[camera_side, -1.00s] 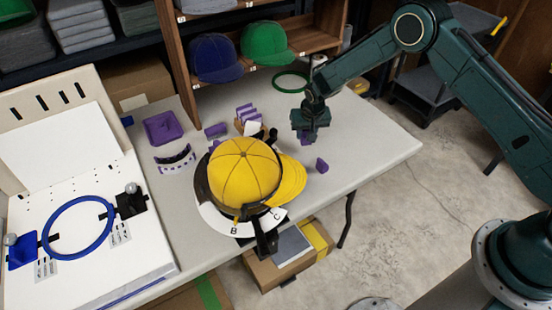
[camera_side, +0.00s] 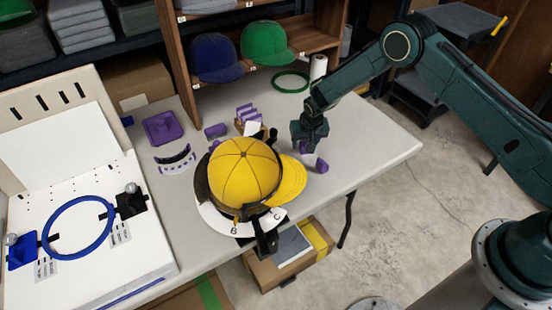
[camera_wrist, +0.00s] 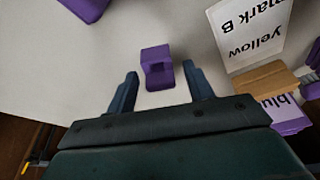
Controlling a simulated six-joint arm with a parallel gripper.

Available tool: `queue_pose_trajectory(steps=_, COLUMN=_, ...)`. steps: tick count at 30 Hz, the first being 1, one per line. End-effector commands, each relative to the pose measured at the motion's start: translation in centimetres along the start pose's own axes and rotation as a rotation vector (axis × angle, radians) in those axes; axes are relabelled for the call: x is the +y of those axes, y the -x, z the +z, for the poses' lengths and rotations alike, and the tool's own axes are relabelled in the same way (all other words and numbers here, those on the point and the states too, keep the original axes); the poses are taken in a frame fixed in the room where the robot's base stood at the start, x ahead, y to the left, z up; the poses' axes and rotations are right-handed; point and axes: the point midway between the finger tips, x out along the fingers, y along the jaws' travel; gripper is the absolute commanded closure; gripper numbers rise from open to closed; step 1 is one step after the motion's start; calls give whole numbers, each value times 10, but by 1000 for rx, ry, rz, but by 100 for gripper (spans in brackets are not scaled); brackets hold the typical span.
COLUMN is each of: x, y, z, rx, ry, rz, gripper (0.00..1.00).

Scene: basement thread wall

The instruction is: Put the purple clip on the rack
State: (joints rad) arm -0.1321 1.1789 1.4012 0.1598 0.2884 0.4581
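A purple clip (camera_wrist: 157,68) stands on the table just ahead of and between my fingertips in the wrist view. In the side view it is mostly hidden, with a bit of purple (camera_side: 304,146) showing under my gripper (camera_side: 310,144). My gripper is open; its two dark fingers are apart on either side of the clip, and I see no contact. The rack (camera_wrist: 262,80) is a wooden piece to the right in the wrist view, with a white card marked yellow and purple parts. In the side view the rack's purple pieces (camera_side: 245,112) show left of my gripper.
Another purple piece (camera_side: 321,165) lies near the table's front edge. A yellow cap (camera_side: 243,170) on a dark holder stands left of my gripper. The table at right is clear.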

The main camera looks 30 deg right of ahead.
Motion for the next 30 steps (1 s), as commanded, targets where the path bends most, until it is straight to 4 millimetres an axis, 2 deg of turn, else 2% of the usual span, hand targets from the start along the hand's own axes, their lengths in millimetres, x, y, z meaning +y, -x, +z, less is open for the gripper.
queue_pose_trajectory(steps=14, x=0, y=7, z=-1, rx=0, ry=0, rz=0, gripper=48)
queue_pose_trajectory(steps=20, x=0, y=25, z=-2, rx=1, ry=0, rz=-1, gripper=48)
queue_pose_trajectory(steps=30, x=0, y=70, z=-2, rx=2, ry=-1, rz=0, gripper=48)
